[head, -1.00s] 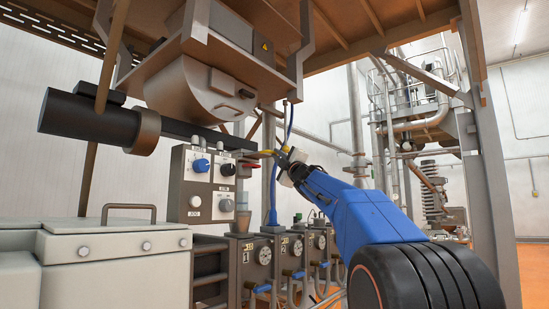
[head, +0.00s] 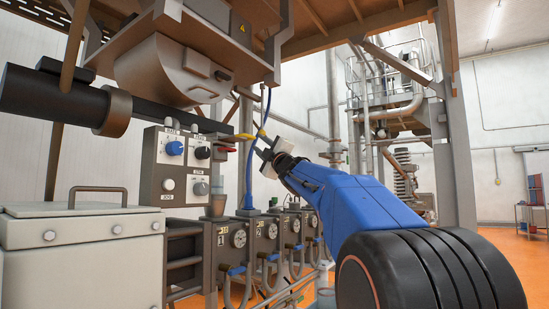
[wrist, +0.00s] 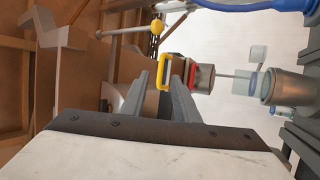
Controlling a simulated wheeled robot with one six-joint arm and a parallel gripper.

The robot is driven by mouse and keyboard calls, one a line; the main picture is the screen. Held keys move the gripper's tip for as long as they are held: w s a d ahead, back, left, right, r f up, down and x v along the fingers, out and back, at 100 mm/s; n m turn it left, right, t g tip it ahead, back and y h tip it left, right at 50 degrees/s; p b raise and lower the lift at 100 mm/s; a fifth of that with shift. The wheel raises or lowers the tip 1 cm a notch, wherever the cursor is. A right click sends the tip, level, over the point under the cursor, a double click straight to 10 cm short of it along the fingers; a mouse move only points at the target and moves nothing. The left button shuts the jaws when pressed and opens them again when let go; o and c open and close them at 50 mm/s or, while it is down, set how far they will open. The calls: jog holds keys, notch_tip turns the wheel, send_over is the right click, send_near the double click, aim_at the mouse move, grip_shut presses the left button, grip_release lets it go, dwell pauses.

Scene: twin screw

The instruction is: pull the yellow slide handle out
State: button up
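The yellow slide handle (wrist: 164,70) is a small bracket-shaped loop in the wrist view, just beyond the fingertips and roughly in line with the gap between them. My gripper (wrist: 165,78) is open, with two grey fingers apart and nothing visible between them. In the head view the yellow handle (head: 243,136) is a small strip at the right of the control panel, under the hopper. My gripper (head: 262,147) is to its right, apart from it as far as I can tell.
A red part (wrist: 190,75) on a grey cylinder is close right of the handle. A yellow ball knob (wrist: 157,26) on a rod is above it. A blue hose (head: 251,170) hangs beside my gripper. The control panel (head: 180,165) is to the left.

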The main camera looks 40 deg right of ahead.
jog(key=v, duration=1.1)
jog(key=shift+s, duration=0.2)
jog(key=s+a+f+m+g+h, duration=0.1)
jog(key=s+a+f+m+g, duration=0.25)
jog(key=f, duration=0.85)
jog(key=s+a+f+m+g+h, duration=0.1)
jog(key=s+a+f+m+g, duration=0.25)
jog(key=f, duration=0.85)
jog(key=s+a+f+m+g+h, duration=0.15)
jog(key=a+f+m+g, duration=0.35)
jog(key=f, duration=0.7)
jog(key=s+a+f+m+g+y, duration=0.1)
jog(key=s+a+f, duration=0.4)
jog(key=s+f, duration=0.5)
jog(key=s+a+f+m+g+y, duration=0.1)
jog(key=s+a+f+g+y, duration=0.3)
jog(key=s+f, duration=0.6)
notch_tip(320, 180, down, 6)
jog(key=shift+s+a+r+g, duration=0.25)
jog(key=shift+s+a+g, duration=0.1)
jog(key=shift+a+g, duration=0.8)
jog(key=shift+y, duration=0.25)
